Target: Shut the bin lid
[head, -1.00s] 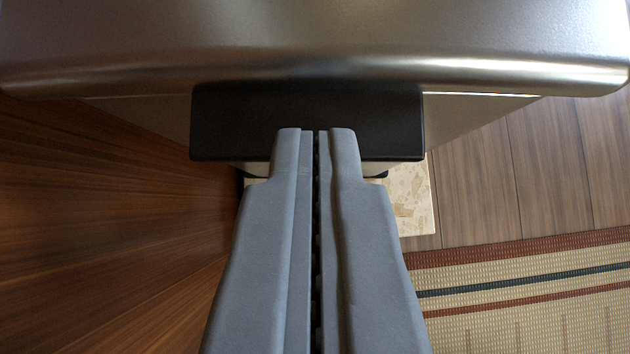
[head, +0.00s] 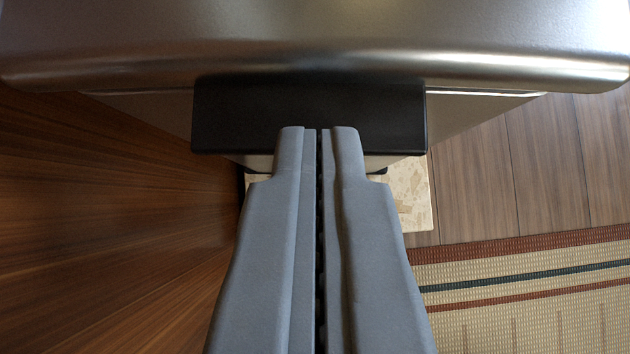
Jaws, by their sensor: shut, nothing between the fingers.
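The bin lid (head: 320,35) is a brushed metal panel across the top of the head view, with a rounded front edge. It looks closed or nearly closed over the metal bin body (head: 470,112); I cannot tell whether a gap is left. A black block (head: 310,100), likely a hinge or handle part, sits under the lid's edge at the middle. My gripper (head: 319,130) is shut and empty. Its grey fingertips overlap the lower part of the black block in the picture; whether they touch it I cannot tell.
A dark wood panel (head: 110,220) stands close on the left. A pale speckled stone slab (head: 412,195) lies below the bin. A striped woven rug (head: 530,290) covers the floor at lower right, with bare wood floor (head: 540,165) beyond it.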

